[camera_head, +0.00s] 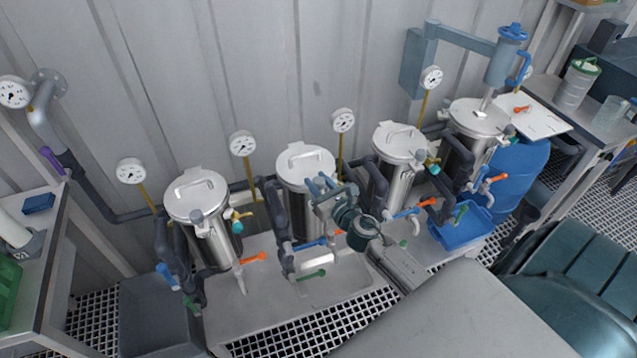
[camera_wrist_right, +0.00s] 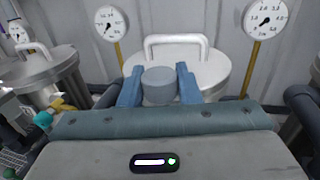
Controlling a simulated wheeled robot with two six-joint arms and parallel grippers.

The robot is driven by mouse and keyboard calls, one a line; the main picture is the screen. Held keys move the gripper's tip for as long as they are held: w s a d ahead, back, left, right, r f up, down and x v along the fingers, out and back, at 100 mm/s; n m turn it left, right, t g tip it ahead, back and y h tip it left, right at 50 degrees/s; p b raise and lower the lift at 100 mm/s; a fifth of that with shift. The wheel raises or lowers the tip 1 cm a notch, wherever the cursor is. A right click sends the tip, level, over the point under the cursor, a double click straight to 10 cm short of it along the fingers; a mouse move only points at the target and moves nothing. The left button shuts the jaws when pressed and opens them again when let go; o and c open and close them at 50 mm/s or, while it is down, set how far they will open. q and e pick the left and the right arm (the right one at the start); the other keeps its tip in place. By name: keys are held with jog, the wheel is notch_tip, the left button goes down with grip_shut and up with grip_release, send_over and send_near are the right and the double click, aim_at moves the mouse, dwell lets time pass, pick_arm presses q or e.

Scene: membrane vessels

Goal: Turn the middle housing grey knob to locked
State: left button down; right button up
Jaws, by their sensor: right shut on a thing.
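Several steel housings with white lids and handles stand in a row along the wall. My right gripper (camera_head: 322,186) is at the upper front of the second housing from the left (camera_head: 305,166). In the right wrist view, the gripper's two blue fingers (camera_wrist_right: 159,84) are shut around a round grey knob (camera_wrist_right: 158,92), one on each side. The knob stands in front of the housing's white lid (camera_wrist_right: 186,52). Its mark or turn position cannot be read. In the head view the fingers and wrist largely cover this knob. My left gripper is not in view.
Dial gauges (camera_head: 242,144) on brass stems stand behind the housings. Dark pipes with blue, orange (camera_head: 253,258) and green (camera_head: 312,275) valve handles crowd the space around them. A blue tray (camera_head: 460,232) lies at the right. A bench (camera_head: 38,262) stands at the left edge.

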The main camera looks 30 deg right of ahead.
jog(key=m+h, duration=0.3)
jog(key=h, duration=0.1)
jog(key=shift+a+g+h, duration=0.1)
jog(key=shift+g+h, duration=0.3)
jog(key=m+g+h+b, duration=0.1)
jog(key=m+h, duration=0.2)
jog(key=shift+f+g+h, duration=0.1)
jog(key=shift+g+h, duration=0.2)
jog(key=shift+h, duration=0.1)
jog(key=m+g+h+b, duration=0.2)
jog(key=m+g+h, duration=0.2)
jog(key=h, duration=0.1)
jog(key=shift+g, duration=0.4)
jog(key=shift+m+g+h+b, duration=0.6)
jog(key=shift+m+g+h, duration=0.7)
jog(key=shift+m+g, duration=0.6)
jog(key=shift+g, duration=0.6)
jog(key=o, duration=0.9)
jog(key=shift+o, duration=0.2)
